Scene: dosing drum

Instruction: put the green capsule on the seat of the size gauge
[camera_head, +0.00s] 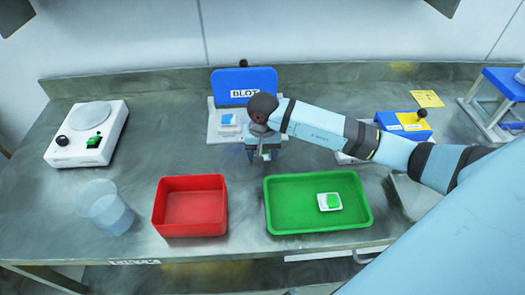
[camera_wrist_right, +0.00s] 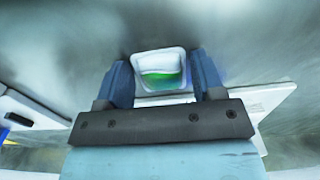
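My right gripper (camera_head: 264,153) hangs above the bench between the BLOT stand and the trays. In the right wrist view its two blue fingers (camera_wrist_right: 162,72) close on the sides of a small white-rimmed capsule with a green middle (camera_wrist_right: 159,72). Another white piece with a green top (camera_head: 329,201) lies in the green tray (camera_head: 285,222). A blue block with a yellow face and black knob (camera_head: 403,122), partly behind my arm, may be the size gauge; its seat is not clear. My left gripper is out of view.
The blue BLOT stand (camera_head: 244,82) holds a white and blue piece (camera_head: 228,121). A red bin (camera_head: 190,208), a clear beaker (camera_head: 106,208) and a white dial device (camera_head: 88,133) stand to the left. A blue-topped frame (camera_head: 508,82) stands far right. Bench between dial device and BLOT is clear.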

